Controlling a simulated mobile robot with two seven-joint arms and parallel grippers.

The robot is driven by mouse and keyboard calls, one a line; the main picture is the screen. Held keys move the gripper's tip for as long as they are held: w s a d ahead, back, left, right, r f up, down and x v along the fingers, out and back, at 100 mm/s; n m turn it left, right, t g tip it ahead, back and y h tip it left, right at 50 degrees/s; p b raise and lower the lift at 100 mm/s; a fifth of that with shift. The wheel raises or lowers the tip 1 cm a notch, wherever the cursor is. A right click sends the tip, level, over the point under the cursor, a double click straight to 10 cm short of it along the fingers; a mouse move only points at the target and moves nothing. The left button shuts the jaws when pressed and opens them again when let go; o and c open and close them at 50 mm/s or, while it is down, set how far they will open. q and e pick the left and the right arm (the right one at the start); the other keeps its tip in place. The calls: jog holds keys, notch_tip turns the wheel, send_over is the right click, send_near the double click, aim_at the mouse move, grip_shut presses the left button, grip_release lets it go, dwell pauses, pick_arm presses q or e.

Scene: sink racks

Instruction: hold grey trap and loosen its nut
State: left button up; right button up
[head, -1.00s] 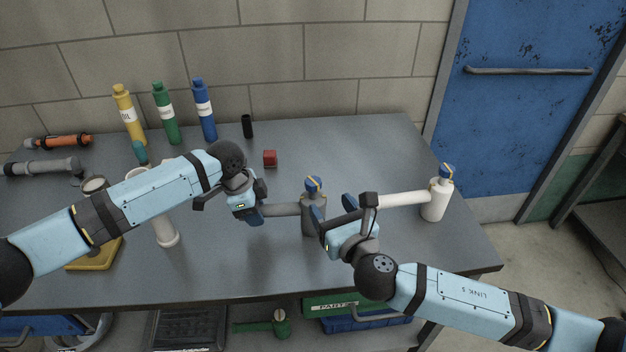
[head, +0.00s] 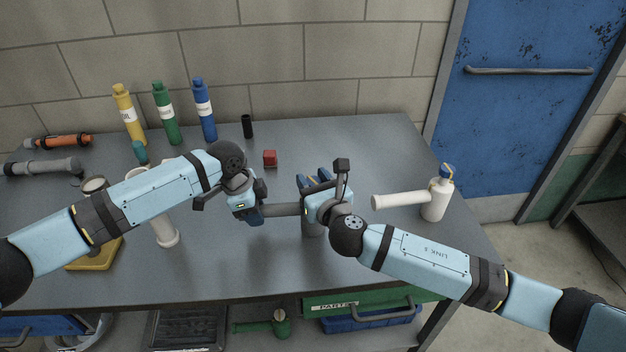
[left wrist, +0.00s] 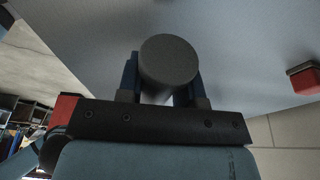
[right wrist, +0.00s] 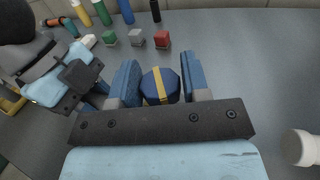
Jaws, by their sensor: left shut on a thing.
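The grey trap (head: 312,228) stands upright on the table, its side pipe (head: 281,210) pointing left, its body partly hidden by my right gripper. My left gripper (head: 256,211) is shut on the end of that pipe; the round grey pipe end (left wrist: 169,62) sits between its fingers in the left wrist view. My right gripper (head: 316,184) is over the trap's top. In the right wrist view, the blue nut with a yellow stripe (right wrist: 160,86) lies between the open fingers of my right gripper (right wrist: 156,82), with a gap visible on the right side.
A white trap (head: 434,203) with a blue nut stands to the right, its pipe pointing left. A red block (head: 270,158) and several bottles are behind. A white pipe piece (head: 165,230) and a yellow item (head: 93,256) lie left. The table's front right is clear.

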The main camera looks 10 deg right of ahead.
jog(key=c, duration=0.4)
jog(key=shift+h, duration=0.3)
jog(key=shift+c, duration=0.2)
jog(key=m+h, duration=0.3)
jog(key=h, duration=0.1)
jog(key=shift+t, duration=0.4)
jog(key=shift+m+h, duration=1.5)
jog(key=shift+h, duration=0.8)
jog(key=shift+g, duration=0.3)
jog(key=o, duration=0.9)
jog(key=shift+o, duration=0.2)
jog(key=shift+s, duration=0.15)
